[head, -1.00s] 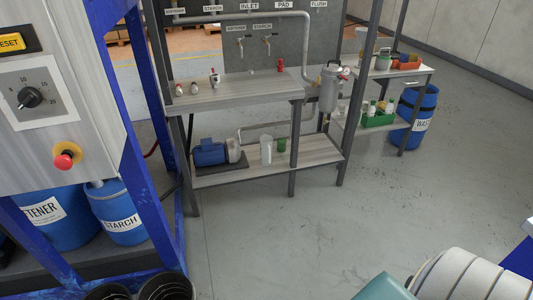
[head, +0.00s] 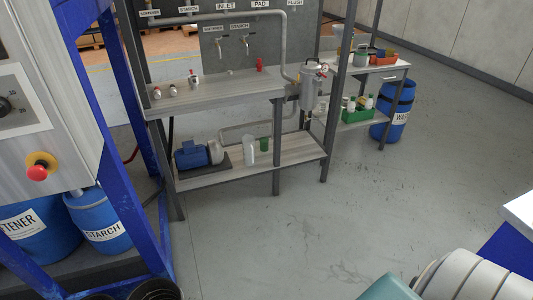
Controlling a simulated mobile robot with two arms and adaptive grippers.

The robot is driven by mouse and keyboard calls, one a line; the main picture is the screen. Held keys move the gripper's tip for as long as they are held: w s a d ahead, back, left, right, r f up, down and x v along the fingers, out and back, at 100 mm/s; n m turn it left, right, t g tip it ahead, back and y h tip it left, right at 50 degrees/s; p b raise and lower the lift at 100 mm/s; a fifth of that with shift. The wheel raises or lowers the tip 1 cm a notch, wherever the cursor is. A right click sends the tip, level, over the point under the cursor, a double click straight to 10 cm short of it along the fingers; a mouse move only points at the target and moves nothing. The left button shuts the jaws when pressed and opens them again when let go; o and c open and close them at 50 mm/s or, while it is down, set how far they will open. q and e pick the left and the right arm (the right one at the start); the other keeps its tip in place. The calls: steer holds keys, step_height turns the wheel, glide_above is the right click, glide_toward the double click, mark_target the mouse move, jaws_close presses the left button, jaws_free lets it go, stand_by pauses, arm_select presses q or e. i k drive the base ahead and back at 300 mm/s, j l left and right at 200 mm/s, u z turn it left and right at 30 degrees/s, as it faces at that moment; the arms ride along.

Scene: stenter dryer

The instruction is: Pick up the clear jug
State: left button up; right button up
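The clear jug (head: 250,151) stands upright on the lower shelf (head: 292,157) of the grey workbench in the middle of the head view. It looks pale and translucent. Neither of my grippers shows in the head view. Nothing is seen touching the jug.
The bench's upper shelf (head: 225,94) overhangs the jug, and a front leg (head: 277,150) stands right of it. A metal filter housing (head: 310,90) hangs at the bench's right. A blue frame (head: 130,190) is at left. Open floor (head: 300,230) lies in front.

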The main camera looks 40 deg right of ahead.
mark_target(248, 141)
steer(key=i+l+z, duration=0.25)
steer(key=z, duration=0.25)
steer(key=i+l+z, duration=0.15)
steer(key=z, duration=0.35)
steer(key=i+j, duration=0.05)
steer(key=i, duration=0.05)
